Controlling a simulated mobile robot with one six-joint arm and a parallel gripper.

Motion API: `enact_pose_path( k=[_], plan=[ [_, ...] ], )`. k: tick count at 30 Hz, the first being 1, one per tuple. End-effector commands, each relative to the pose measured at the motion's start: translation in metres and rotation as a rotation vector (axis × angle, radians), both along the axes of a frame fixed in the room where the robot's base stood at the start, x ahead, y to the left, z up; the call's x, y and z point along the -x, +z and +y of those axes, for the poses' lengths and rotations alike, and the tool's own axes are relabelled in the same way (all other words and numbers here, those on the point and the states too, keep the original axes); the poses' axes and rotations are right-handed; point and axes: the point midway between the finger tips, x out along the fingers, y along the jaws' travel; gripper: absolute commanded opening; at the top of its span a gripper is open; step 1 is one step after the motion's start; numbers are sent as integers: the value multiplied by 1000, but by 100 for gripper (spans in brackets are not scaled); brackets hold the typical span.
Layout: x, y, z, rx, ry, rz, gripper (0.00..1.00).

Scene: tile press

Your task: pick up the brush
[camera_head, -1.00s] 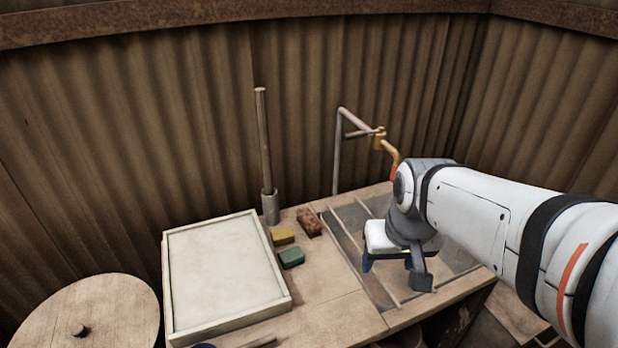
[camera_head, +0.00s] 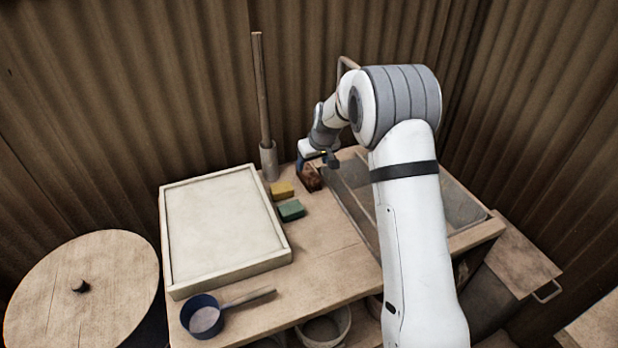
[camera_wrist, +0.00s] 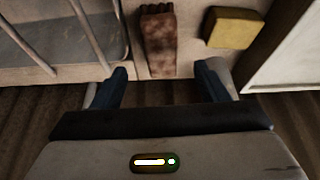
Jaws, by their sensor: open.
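The brush (camera_head: 312,182) looks like a reddish-brown block on the wooden bench, at the back, just left of the sunken tray. My gripper (camera_head: 317,161) is over its far part and hides some of it. In the wrist view the brush (camera_wrist: 159,45) lies lengthwise ahead of my two blue fingertips (camera_wrist: 160,80), in line with the gap between them. My gripper is open, with nothing between the fingers. I cannot tell how high the fingers are above the bench.
A yellow block (camera_head: 283,191) and a green block (camera_head: 291,210) lie left of the brush. A pale framed board (camera_head: 225,222) is further left. An upright rod in a holder (camera_head: 269,160) stands close behind. A blue ladle (camera_head: 203,315) lies at the front.

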Motion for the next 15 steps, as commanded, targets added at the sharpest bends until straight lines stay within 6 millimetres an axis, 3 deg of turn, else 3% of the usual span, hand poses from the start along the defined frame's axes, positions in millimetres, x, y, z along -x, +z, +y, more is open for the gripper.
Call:
enact_pose_path(
  k=[15],
  plan=[
    [-23, -56, 13, 0, 7, 0, 67]
  ],
)
